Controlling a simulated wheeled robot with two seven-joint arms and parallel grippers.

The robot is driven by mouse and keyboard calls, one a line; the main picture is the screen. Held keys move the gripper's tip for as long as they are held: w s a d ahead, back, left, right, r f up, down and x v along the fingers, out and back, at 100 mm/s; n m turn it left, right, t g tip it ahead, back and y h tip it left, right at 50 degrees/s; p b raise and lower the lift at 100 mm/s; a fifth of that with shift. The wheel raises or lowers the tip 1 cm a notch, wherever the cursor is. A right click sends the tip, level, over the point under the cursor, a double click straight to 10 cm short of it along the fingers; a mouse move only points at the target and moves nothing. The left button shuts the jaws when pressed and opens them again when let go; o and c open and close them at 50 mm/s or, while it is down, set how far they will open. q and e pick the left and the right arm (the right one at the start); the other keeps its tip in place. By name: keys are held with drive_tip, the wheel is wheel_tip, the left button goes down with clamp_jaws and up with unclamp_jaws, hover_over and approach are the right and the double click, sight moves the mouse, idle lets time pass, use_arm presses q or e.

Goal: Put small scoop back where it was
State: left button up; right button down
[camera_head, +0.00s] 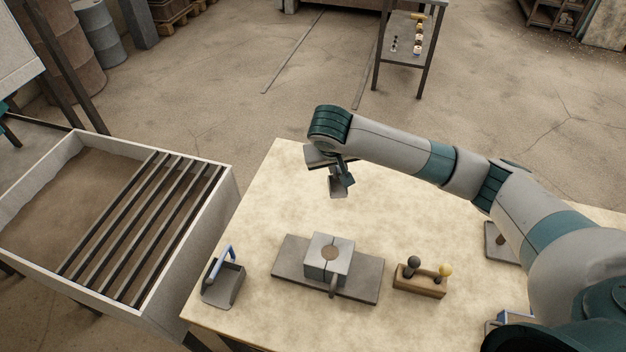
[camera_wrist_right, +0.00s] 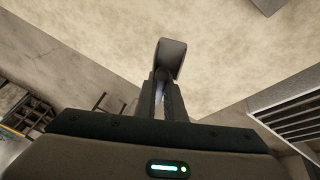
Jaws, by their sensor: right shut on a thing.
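The small scoop (camera_head: 337,187) is grey and held in my right gripper (camera_head: 343,174), above the far left part of the pale table (camera_head: 290,190). In the right wrist view the scoop's grey head (camera_wrist_right: 171,58) shows beyond the fingertips of my right gripper (camera_wrist_right: 163,98), which are closed around its handle. The handle is mostly hidden between the fingers. My left gripper is not in view.
A grey block mould (camera_head: 340,247) stands on a flat plate (camera_head: 290,268). A blue-handled scoop (camera_head: 222,283) lies left, and a wooden holder (camera_head: 420,285) with two knobs right. A slatted sand bin (camera_head: 215,225) adjoins the table's left. My right arm hides the table's right part.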

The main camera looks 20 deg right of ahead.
drive_tip(key=w+a+f+p, duration=0.1)
drive_tip(key=w+a+f, duration=0.3)
drive_tip(key=w+a, duration=0.1)
drive_tip(key=shift+f+p, duration=0.15)
drive_tip(key=shift+p, duration=0.2)
drive_tip(key=shift+w+f, duration=0.1)
wheel_tip(320, 180, down, 3)
drive_tip(key=shift+f+p, duration=0.2)
drive_tip(key=shift+p, duration=0.7)
drive_tip(key=shift+f, duration=0.2)
drive_tip(key=shift+f, duration=0.1)
drive_tip(key=c, duration=1.8)
unclamp_jaws()
drive_tip(key=shift+c, duration=0.2)
